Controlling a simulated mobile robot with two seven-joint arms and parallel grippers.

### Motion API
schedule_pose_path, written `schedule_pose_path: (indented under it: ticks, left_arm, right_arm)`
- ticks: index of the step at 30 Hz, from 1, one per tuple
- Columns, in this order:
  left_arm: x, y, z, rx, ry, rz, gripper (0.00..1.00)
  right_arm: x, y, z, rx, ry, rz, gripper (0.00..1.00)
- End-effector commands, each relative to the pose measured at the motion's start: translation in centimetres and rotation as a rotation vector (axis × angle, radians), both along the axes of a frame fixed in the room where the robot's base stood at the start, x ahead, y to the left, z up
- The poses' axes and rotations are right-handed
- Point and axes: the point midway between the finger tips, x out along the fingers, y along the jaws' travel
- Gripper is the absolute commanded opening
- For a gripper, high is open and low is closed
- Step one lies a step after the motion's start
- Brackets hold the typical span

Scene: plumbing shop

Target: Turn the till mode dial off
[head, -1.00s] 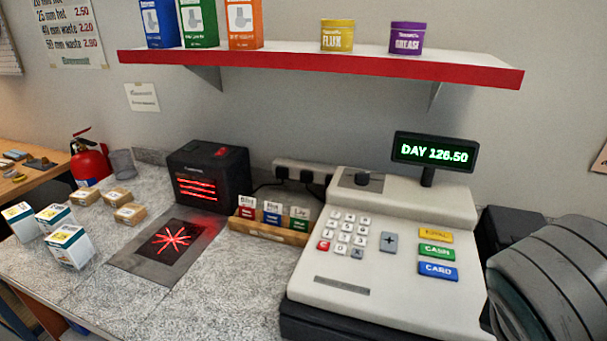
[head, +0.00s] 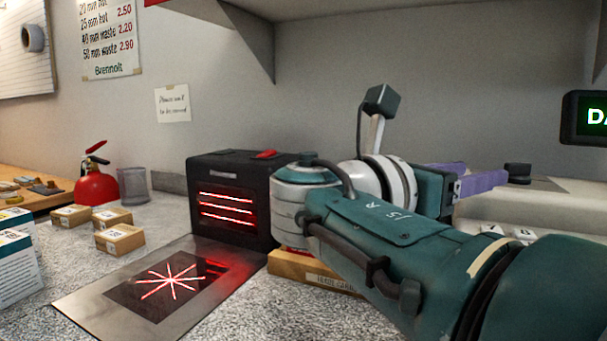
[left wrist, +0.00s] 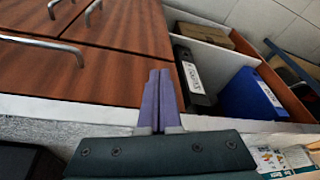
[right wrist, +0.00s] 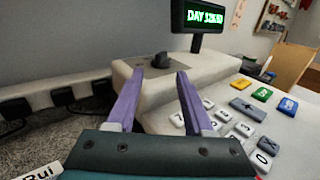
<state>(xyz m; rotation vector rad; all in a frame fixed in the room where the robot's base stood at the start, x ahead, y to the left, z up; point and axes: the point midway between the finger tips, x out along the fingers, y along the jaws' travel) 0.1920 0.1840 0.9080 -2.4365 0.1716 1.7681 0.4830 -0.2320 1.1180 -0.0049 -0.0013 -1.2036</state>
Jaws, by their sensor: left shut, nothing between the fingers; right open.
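The till (head: 560,195) is beige and partly hidden by my right arm in the head view. The dial (head: 518,172) is a black knob on the till's raised back part; it also shows in the right wrist view (right wrist: 160,61). My right gripper (head: 487,172) is open, its purple fingers reaching toward the dial. In the right wrist view the dial appears ahead between the fingertips (right wrist: 160,72), with nothing gripped. The till display (right wrist: 203,17) is lit green and starts with DAY. My left gripper (left wrist: 160,72) is shut and empty, near wooden drawers.
The shelf (head: 400,8) hangs above. Till keys (right wrist: 225,120) lie right of the fingers in the right wrist view. Sockets with plugs (right wrist: 60,97) are at left.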

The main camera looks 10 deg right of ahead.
Motion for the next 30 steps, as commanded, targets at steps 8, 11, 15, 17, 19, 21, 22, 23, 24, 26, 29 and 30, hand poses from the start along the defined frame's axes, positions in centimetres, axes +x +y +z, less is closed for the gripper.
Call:
schedule_pose_path:
  ticks: [8, 11, 15, 17, 19, 21, 22, 23, 24, 26, 29, 30]
  left_arm:
    - [-0.1, 0.0, 0.2, 0.000, 0.003, 0.000, 0.00]
    - [-0.1, 0.0, 0.1, 0.000, 0.003, 0.000, 0.00]
    - [-0.1, 0.0, -0.2, 0.000, 0.003, 0.000, 0.00]
    - [-0.1, 0.0, -0.2, 0.000, 0.003, 0.000, 0.00]
    - [-0.1, 0.0, -0.2, 0.000, 0.003, 0.000, 0.00]
    - [-0.1, 0.0, -0.2, 0.000, 0.003, 0.000, 0.00]
    - [-0.1, 0.0, -0.2, 0.000, 0.003, 0.000, 0.00]
    - [-0.1, 0.0, -0.2, 0.000, 0.003, 0.000, 0.00]
    - [-0.1, 0.0, -0.2, 0.000, 0.003, 0.000, 0.00]
    - [-0.1, 0.0, -0.2, 0.000, 0.003, 0.000, 0.00]
    - [-0.1, 0.0, -0.2, -0.001, 0.002, 0.000, 0.00]
    - [-0.1, 0.0, -0.2, -0.001, 0.002, 0.000, 0.00]
  right_arm:
    - [1.8, -5.0, 0.1, 0.001, -0.002, -0.004, 0.52]
    - [2.4, -6.6, 0.0, 0.003, -0.001, -0.004, 0.52]
    - [2.9, -7.9, 0.0, 0.004, -0.002, -0.003, 0.52]
    - [3.1, -8.2, 0.0, 0.004, -0.003, -0.002, 0.52]
    - [3.2, -8.4, 0.0, 0.005, -0.002, -0.001, 0.52]
    - [3.2, -8.5, 0.0, 0.005, -0.002, -0.001, 0.52]
    - [3.2, -8.5, 0.0, 0.005, -0.002, -0.001, 0.52]
    - [3.2, -8.5, 0.0, 0.005, -0.002, -0.001, 0.52]
    - [3.2, -8.5, 0.0, 0.005, -0.002, -0.001, 0.52]
    - [3.2, -8.5, 0.0, 0.005, -0.002, -0.001, 0.51]
    - [3.2, -8.4, 0.0, 0.005, -0.002, -0.001, 0.40]
    - [3.2, -8.4, 0.0, 0.005, -0.002, -0.001, 0.35]
